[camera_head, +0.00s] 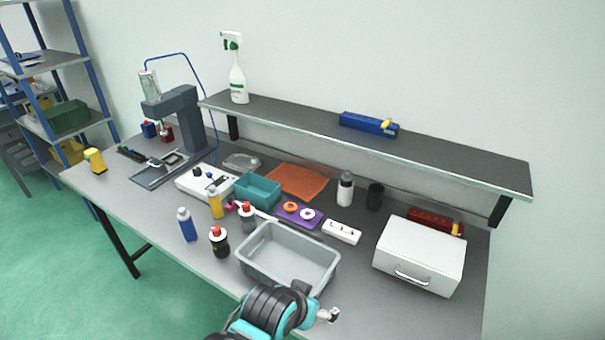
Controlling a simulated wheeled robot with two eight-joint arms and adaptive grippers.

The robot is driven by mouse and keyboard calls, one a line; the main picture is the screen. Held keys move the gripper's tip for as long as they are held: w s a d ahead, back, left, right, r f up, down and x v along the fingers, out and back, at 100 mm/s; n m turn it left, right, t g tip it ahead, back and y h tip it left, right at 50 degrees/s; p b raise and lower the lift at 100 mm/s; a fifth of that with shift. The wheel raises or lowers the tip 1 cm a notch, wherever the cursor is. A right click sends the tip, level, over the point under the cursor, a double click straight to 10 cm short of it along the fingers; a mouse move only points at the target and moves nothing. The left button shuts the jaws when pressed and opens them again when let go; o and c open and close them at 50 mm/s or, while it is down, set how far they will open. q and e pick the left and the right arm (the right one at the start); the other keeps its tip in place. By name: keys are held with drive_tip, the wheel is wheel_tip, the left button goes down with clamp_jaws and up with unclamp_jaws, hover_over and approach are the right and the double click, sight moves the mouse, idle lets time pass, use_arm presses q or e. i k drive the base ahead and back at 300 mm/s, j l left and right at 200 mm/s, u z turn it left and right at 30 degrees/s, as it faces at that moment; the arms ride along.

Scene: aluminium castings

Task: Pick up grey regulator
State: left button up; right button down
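A small light-grey metallic piece (328,314) shows at the bottom edge, just right of my arm. I cannot tell whether it is the grey regulator or part of my gripper. No other thing is clearly recognisable as the regulator. One of my arms, with black ribs and teal parts, comes in at the bottom, leaning from the left, and seems to be my left one. It is in front of the near edge of the table. Its fingertips cannot be made out. My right gripper is not in view.
An empty grey bin (247,272) stands near the front edge. A white box (418,255) stands to the right, a teal tray (258,190) behind. Several bottles, including a blue one (187,226), stand to the left. A shelf (440,165) overhangs the back.

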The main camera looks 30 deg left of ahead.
sight(248, 221)
drive_tip(key=u, duration=1.4)
drive_tip(key=i+j+z, duration=0.2)
drive_tip(key=z, duration=0.25)
drive_tip(key=i+j+z, duration=0.15)
drive_tip(key=z, duration=0.3)
drive_tip(key=i+j+z, duration=0.1)
drive_tip(key=j+z, duration=0.35)
drive_tip(key=l, duration=0.1)
